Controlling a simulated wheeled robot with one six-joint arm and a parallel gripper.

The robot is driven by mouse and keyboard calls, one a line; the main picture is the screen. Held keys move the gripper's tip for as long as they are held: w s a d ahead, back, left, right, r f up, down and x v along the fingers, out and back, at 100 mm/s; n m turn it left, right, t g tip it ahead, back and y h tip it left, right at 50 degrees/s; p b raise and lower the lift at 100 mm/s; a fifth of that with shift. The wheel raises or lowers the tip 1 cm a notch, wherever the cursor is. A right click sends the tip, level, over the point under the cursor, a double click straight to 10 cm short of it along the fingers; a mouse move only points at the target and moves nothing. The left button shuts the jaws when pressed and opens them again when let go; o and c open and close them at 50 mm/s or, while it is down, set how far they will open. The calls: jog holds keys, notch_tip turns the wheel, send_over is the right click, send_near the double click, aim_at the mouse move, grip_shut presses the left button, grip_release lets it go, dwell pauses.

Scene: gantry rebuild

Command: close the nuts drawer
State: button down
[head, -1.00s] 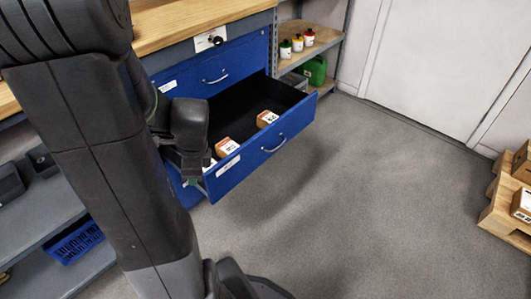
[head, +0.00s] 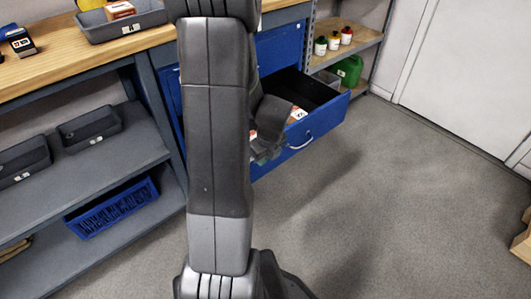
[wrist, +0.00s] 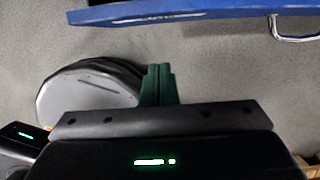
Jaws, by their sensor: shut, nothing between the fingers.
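A blue drawer (head: 328,122) stands pulled out of the blue cabinet in the head view, with a bar handle (head: 300,141) on its front. A small brown box with a white label (head: 298,115) lies inside. My arm hides the drawer's left part, and I cannot read its label. My gripper (head: 262,157) overlaps the left part of the drawer front in the head view. In the wrist view, its dark green fingers (wrist: 158,72) are together and empty. The drawer front (wrist: 190,13) and handle (wrist: 297,27) lie beyond the fingertips, with a gap of floor between.
A closed blue drawer (head: 280,48) sits above the open one. A shelf (head: 350,47) with small bottles and a green can (head: 348,70) stands to the right. The workbench (head: 70,60) and lower shelf with a blue crate (head: 112,208) are at left.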

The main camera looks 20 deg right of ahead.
jog(key=w, duration=0.1)
jog(key=w+a, duration=0.1)
jog(key=w+f, duration=0.1)
jog(key=w, duration=0.1)
jog(key=shift+a+b, duration=0.3)
jog(key=shift+a, duration=0.05)
jog(key=shift+r, duration=0.1)
